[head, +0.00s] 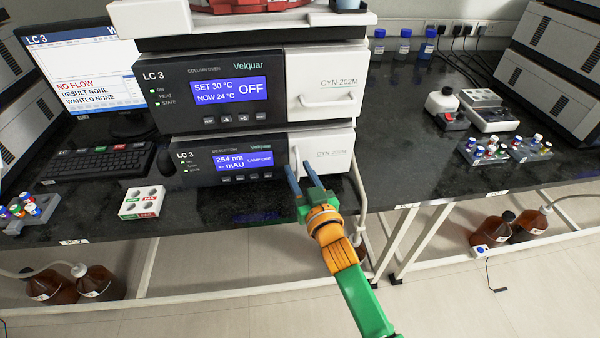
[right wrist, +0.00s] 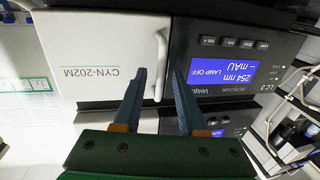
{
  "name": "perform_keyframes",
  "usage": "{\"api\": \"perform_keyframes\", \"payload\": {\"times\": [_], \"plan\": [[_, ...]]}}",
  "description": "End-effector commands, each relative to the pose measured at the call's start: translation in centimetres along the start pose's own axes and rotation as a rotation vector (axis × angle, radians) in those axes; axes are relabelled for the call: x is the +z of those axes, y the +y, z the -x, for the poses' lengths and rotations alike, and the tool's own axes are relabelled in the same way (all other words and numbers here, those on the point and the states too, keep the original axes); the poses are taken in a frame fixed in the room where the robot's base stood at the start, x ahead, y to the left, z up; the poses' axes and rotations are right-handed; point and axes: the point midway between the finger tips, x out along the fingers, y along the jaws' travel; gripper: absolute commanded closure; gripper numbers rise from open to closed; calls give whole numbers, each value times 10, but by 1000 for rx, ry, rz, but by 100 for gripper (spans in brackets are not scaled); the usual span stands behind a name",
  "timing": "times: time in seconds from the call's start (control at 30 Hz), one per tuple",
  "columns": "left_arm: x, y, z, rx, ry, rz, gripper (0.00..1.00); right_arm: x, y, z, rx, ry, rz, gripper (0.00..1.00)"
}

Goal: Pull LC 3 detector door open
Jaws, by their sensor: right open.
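The LC 3 detector (head: 235,160) is the lower unit of the stack, with a blue screen reading 254 nm and LAMP OFF. Its white door (head: 338,143), marked CYN-202M, is on the right side of the front and looks shut. The upright white door handle (right wrist: 160,72) is at the door's edge nearest the screen. My right gripper (head: 297,168) is open at the detector front. In the right wrist view its fingertips (right wrist: 159,78) are on either side of the handle; contact cannot be told. My left gripper is out of view.
The column oven (head: 215,92) with its own white door (head: 338,85) sits directly above. A white block with round wells (head: 142,202) stands on the bench in front, left of my arm. Vial racks (head: 530,150) are at the right. The bench front right of the stack is clear.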

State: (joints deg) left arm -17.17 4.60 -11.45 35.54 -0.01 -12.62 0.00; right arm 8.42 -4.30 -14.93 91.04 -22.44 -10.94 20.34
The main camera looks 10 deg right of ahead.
Motion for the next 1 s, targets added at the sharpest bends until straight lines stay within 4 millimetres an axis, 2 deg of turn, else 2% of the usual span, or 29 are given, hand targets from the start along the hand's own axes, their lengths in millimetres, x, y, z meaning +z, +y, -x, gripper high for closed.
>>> {"api": "perform_keyframes", "payload": {"times": [0.13, 0.2, 0.3, 1.0], "plan": [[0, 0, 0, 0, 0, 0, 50, 0, 0, 0, 0, 0, 0, 60], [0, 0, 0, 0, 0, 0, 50, 0, 0, 0, 0, 0, 0, 78], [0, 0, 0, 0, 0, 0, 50, 0, 0, 0, 0, 0, 1, 100], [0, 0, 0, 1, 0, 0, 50, 1, 0, 0, 0, -1, 1, 100]]}}
